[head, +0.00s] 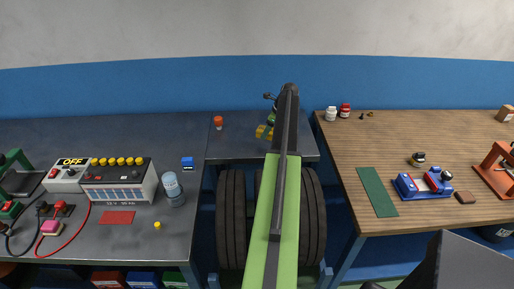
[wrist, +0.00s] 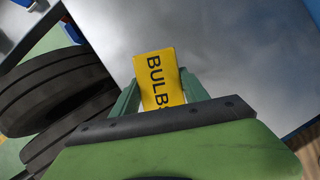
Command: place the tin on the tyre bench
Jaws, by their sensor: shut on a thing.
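My gripper (wrist: 158,88) is shut on a yellow tin (wrist: 156,70) lettered "BULBS", with a green finger on each side of it. In the head view the tin (head: 261,130) is a small yellow patch over the middle bench, partly hidden by my arm. The tyre bench (head: 240,147) is the dark grey bench at the middle back, with black tyres (head: 231,215) below its front. In the wrist view its smooth grey top (wrist: 215,45) lies behind the tin. I cannot tell whether the tin touches the top.
An orange-red item (head: 218,122) stands on the tyre bench's left part. A wooden bench (head: 450,140) on the right holds small jars (head: 331,114) and a blue vise (head: 424,187).

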